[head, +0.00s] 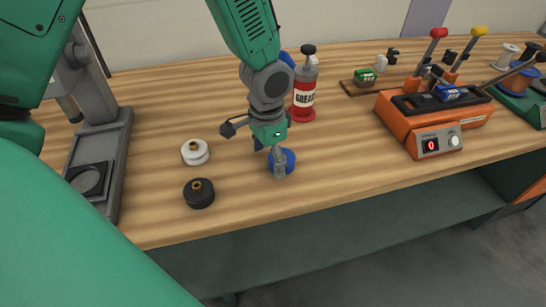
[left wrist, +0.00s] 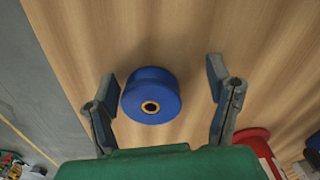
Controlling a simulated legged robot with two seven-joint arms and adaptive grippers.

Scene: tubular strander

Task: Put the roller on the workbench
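A blue roller (head: 289,161) with a brass-coloured centre is on the wooden workbench (head: 340,155) near its front edge. It also shows in the left wrist view (left wrist: 151,97). My left gripper (head: 269,158) points down at it and is open. In the left wrist view the two fingers (left wrist: 162,84) stand on either side of the roller, with a gap on the right and the left finger very close. A white roller (head: 195,152) and a black roller (head: 199,194) stand on the bench to the left. My right gripper is not in view.
A red and grey grease bottle (head: 304,90) stands just behind my left gripper. An orange machine (head: 432,120) with levers is to the right. A grey press stand (head: 100,160) is at the left. The bench between bottle and orange machine is clear.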

